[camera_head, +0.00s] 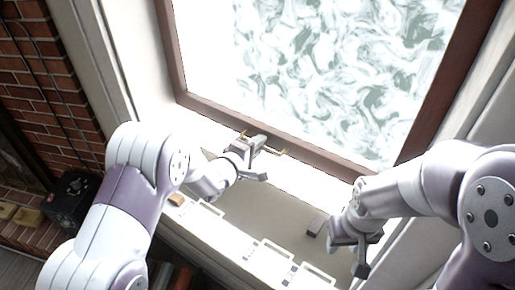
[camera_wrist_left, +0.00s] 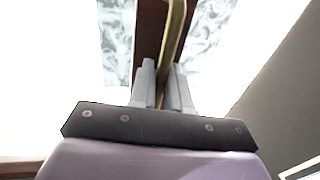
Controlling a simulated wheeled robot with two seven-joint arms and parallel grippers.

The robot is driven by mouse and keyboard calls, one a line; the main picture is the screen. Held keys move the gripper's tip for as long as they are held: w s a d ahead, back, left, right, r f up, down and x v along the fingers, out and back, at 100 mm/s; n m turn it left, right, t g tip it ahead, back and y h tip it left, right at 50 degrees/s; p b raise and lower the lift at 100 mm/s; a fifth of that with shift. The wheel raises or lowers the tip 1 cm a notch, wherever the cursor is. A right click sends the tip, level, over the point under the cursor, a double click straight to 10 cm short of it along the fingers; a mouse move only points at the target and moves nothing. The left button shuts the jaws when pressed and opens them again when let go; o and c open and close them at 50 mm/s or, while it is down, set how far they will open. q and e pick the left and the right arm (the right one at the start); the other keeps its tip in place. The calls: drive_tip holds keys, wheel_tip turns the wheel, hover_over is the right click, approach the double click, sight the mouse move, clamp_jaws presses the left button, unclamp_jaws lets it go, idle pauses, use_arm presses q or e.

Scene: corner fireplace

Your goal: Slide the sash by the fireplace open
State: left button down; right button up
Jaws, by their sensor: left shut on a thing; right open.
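The sash (camera_head: 310,158) has a dark reddish-brown wooden frame around patterned glass (camera_head: 330,70). A brass handle (camera_head: 268,149) is fixed on its bottom rail. My left gripper (camera_head: 258,143) is at the handle, and the arm hides part of the sill below it. In the left wrist view the fingers (camera_wrist_left: 163,85) are shut on the brass handle (camera_wrist_left: 176,40), with the brown rail (camera_wrist_left: 150,30) behind. My right gripper (camera_head: 338,240) is open and empty, low over the sill at the right, apart from the sash.
The pale sill (camera_head: 290,205) runs below the sash, with several white-framed items (camera_head: 265,250) along its front edge. Pale window jambs stand at both sides. A brick wall (camera_head: 40,90) and a dark box (camera_head: 72,197) are at the left.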

use_arm(q)
drive_tip(key=shift+r, duration=0.85)
drive_tip(key=c, duration=1.3)
unclamp_jaws()
drive_tip(key=shift+f, duration=0.1)
drive_tip(key=shift+a, duration=0.1)
drive_tip(key=v, duration=1.2)
drive_tip(key=shift+s+a, duration=0.15)
drive_tip(key=shift+s, duration=0.15)
